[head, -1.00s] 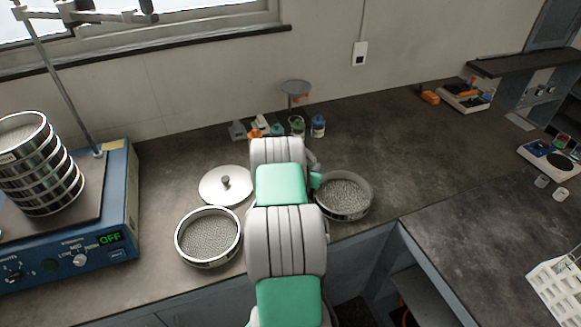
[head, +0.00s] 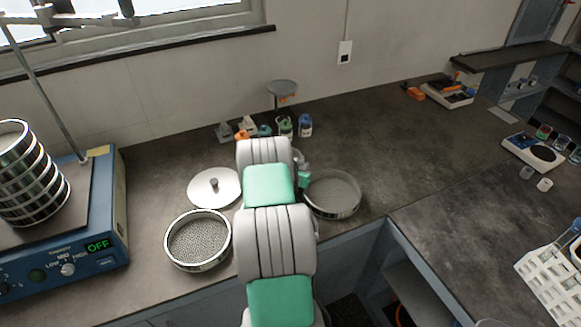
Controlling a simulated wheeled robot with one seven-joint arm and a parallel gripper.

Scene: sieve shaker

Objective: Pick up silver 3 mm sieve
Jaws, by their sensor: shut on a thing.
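A round silver sieve (head: 334,194) with a mesh floor is to the right of my arm, near the bench's front edge. My gripper (head: 305,178) is at its left rim, partly hidden behind my arm, and is shut on that rim. The sieve looks about level; whether it is clear of the bench is hard to tell. A second silver sieve (head: 198,241) with a coarse mesh lies on the bench left of my arm. No mesh-size label is readable on either sieve.
A round lid (head: 214,187) with a knob lies behind the left sieve. The blue shaker (head: 95,245) reads OFF and carries a sieve stack (head: 30,185). Small bottles (head: 284,127) and a stand with a round plate (head: 282,88) are behind my arm. The bench right of the held sieve is clear.

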